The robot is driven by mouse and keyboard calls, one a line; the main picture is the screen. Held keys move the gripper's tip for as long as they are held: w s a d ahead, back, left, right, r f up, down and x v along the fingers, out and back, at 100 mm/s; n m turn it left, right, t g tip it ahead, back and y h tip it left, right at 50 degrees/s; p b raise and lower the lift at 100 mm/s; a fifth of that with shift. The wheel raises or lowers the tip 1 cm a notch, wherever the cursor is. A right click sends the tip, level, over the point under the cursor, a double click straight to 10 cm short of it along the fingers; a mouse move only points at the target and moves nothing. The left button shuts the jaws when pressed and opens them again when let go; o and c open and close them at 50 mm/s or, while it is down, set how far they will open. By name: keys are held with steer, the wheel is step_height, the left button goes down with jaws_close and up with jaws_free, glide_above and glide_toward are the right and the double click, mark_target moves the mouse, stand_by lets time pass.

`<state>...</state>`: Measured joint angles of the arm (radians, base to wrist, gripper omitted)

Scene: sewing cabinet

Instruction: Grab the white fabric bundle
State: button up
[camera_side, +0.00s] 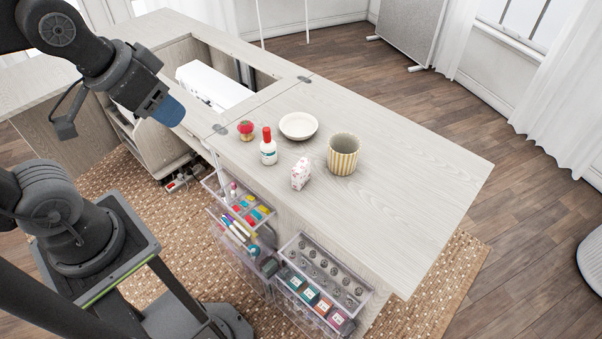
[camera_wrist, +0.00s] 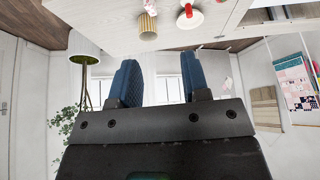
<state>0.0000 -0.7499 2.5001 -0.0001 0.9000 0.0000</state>
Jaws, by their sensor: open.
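The white fabric bundle (camera_side: 300,174), small with a pinkish pattern, stands on the pale wooden tabletop near its front edge. In the wrist view a small pinkish-white piece at the top edge (camera_wrist: 151,5) looks like the same bundle, mostly cut off. My gripper (camera_side: 168,110) is up at the left, well away from the bundle. In the wrist view its two blue fingers are spread wide (camera_wrist: 160,80) with nothing between them.
Near the bundle stand a striped cup (camera_side: 343,155), a red-capped bottle (camera_side: 268,147), a white dish (camera_side: 298,126) and a red pincushion-like item (camera_side: 246,130). Open drawers (camera_side: 322,285) with sewing supplies jut out below. The tabletop's right part (camera_side: 420,190) is clear.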

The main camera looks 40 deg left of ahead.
steer(key=o, duration=0.9)
steer(key=m+g+y, duration=0.1)
steer(key=m+g, duration=0.5)
steer(key=m, duration=1)
glide_above(302, 165)
steer(key=d, duration=0.1)
step_height(302, 165, down, 18)
steer(key=f, duration=0.5)
steer(key=a+f, duration=0.1)
steer(key=f, duration=0.2)
steer(key=shift+s+f, duration=0.15)
steer(key=shift+s, duration=0.1)
steer(key=shift+w+a+f, duration=0.15)
steer(key=shift+f, duration=1.25)
steer(key=shift+w+a+f, duration=0.1)
steer(key=shift+f, duration=1.3)
